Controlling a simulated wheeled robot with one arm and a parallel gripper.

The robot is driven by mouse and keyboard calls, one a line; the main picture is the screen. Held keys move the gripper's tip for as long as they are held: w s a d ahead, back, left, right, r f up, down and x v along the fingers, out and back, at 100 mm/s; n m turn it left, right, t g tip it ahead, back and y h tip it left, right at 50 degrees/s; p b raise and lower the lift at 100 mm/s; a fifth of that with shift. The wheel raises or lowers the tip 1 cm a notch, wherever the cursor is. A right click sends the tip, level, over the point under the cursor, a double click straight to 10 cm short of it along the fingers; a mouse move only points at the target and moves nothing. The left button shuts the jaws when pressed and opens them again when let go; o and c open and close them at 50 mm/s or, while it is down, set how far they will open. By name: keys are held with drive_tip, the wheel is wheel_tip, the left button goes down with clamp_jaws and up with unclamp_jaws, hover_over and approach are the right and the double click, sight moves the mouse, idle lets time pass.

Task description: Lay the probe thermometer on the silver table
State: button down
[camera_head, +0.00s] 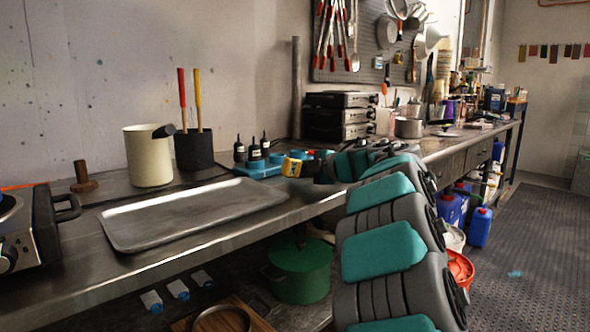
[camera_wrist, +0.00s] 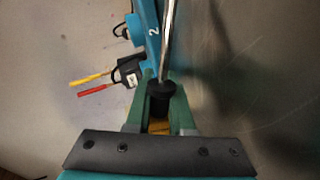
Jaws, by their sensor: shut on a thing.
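In the wrist view my gripper (camera_wrist: 160,98) is shut on the probe thermometer (camera_wrist: 160,88), by its dark round head. Its thin silver stem (camera_wrist: 168,40) points away toward the top of the picture. A bit of yellow shows between the fingers below the head; I cannot tell what it belongs to. In the head view my gripper (camera_head: 322,167) is over the silver table (camera_head: 330,196), near the blue rack; the thermometer cannot be made out there. The bare silver table top fills much of the wrist view (camera_wrist: 245,80).
The blue rack (camera_head: 260,169) with dark bottles (camera_head: 254,150) is close by; its blue edge (camera_wrist: 146,30) lies beside the stem. A metal tray (camera_head: 190,212), cream jug (camera_head: 149,157) and black pot (camera_head: 194,150) stand left. A yellow object (camera_head: 291,167) sits beside the gripper.

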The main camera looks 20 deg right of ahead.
sight(305, 168)
drive_tip(key=c, duration=0.7)
unclamp_jaws()
drive_tip(key=shift+f, duration=0.1)
drive_tip(key=v, duration=0.8)
drive_tip(key=shift+w, duration=0.1)
